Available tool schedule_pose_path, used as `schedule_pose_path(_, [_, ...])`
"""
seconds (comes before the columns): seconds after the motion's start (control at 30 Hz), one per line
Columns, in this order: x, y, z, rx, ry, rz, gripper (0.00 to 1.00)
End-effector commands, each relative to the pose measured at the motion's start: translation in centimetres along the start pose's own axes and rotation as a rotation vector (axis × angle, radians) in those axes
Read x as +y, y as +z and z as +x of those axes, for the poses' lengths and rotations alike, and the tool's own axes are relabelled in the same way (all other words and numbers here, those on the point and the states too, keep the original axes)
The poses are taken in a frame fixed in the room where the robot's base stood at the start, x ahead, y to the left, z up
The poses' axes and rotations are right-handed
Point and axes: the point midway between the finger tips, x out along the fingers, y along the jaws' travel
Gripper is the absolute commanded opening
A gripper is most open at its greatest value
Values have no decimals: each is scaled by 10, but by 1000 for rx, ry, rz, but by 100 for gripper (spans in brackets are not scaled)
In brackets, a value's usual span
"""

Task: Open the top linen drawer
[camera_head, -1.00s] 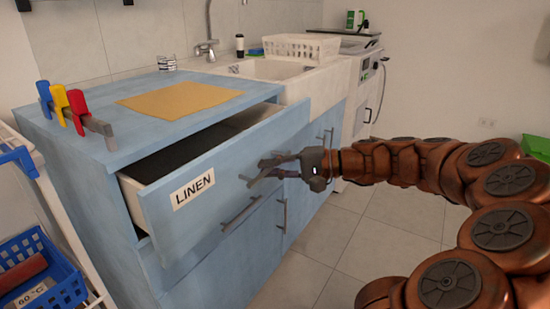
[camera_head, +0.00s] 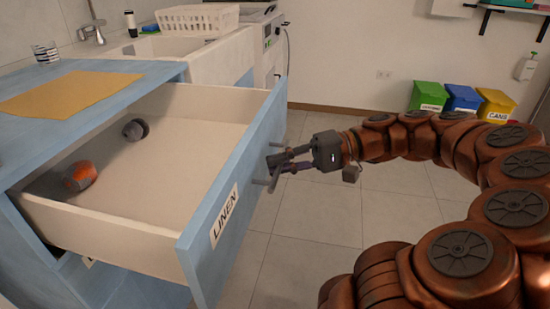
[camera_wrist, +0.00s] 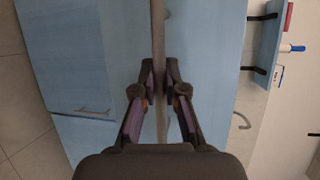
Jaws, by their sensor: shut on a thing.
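The top linen drawer (camera_head: 190,240), blue-fronted with a white LINEN label (camera_head: 223,217), stands pulled far out of the blue cabinet. Its pale inside shows an orange and grey item (camera_head: 80,176) and a small grey item (camera_head: 136,129). My gripper (camera_head: 276,163) is at the outer side of the drawer front, shut on the bar handle (camera_head: 275,176). In the wrist view my gripper's two fingers (camera_wrist: 160,88) press on the handle bar (camera_wrist: 159,30) from both sides. Part of the handle is hidden behind the fingers.
A yellow cloth (camera_head: 65,93) lies on the cabinet top. A sink (camera_head: 165,50) and a white basket (camera_head: 197,18) are behind. Green, blue and yellow bins (camera_head: 465,99) stand by the far wall. The tiled floor (camera_head: 340,225) beside the drawer is clear.

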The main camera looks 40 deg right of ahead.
Motion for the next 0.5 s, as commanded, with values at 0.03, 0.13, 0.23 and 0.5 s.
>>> schedule_pose_path(0.03, [0, 2, 0, -6, 1, -1, 0])
schedule_pose_path(0.13, [0, 3, 0, -11, 1, -1, 0])
schedule_pose_path(0.23, [0, 3, 0, -13, 1, -1, 0])
schedule_pose_path(0.5, [0, 3, 0, -14, 1, -1, 15])
